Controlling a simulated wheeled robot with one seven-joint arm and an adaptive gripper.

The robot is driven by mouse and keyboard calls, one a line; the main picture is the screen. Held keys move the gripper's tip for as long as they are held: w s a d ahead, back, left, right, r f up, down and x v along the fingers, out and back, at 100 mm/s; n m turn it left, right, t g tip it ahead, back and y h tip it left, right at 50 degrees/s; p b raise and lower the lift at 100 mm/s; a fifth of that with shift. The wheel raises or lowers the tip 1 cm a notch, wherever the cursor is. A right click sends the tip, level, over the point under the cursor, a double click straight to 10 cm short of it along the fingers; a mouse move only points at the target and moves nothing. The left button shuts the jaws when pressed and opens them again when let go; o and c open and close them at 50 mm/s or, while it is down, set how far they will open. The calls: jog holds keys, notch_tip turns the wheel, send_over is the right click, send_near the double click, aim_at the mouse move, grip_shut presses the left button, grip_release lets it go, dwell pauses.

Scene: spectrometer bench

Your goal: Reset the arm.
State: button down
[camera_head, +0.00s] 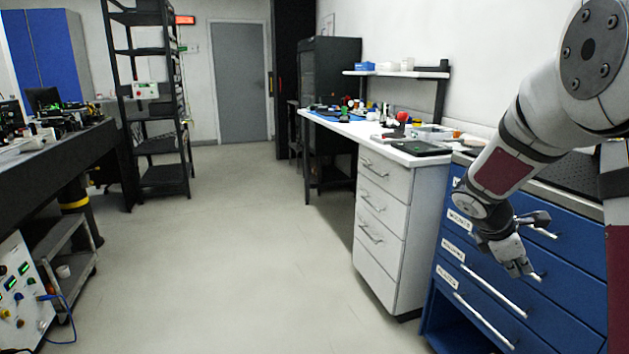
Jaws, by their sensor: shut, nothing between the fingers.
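My arm reaches in from the right edge and bends down in front of the blue drawer cabinet (565,290). My gripper (528,274) hangs at its end, pointing down, in front of the drawer fronts. It is shut and holds nothing. It overlaps a drawer handle in the picture; I cannot tell whether it touches it.
A white bench (345,125) with drawers and small items stands left of the blue cabinet. A black rack (160,140) and a dark optical bench (55,150) are on the left, with a grey cart (75,245) below. The floor (220,260) between is clear to the grey door (239,80).

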jog(key=s+a+r+m+y, duration=0.25)
jog(key=s+a+m, duration=0.2)
jog(key=s, duration=0.45)
jog(key=s+a+r+m+y, duration=0.1)
jog(key=s+a+r+m, duration=0.2)
jog(key=s+a, duration=0.4)
jog(key=s+a+r+m+y, duration=0.1)
jog(key=s+a+r+m, duration=0.25)
jog(key=s, duration=0.65)
jog(key=s+a+f+m+g+y, duration=0.1)
jog(key=s+a+f+m+y, duration=0.2)
jog(key=s+a, duration=0.7)
notch_tip(320, 180, up, 24)
jog(key=s+d+t+p, duration=0.1)
jog(key=t+p, duration=0.2)
jog(key=p, duration=1.8)
jog(key=shift+d+r+m+t, duration=0.15)
jog(key=shift+d+m+t, duration=0.05)
jog(key=shift+m+t, duration=0.1)
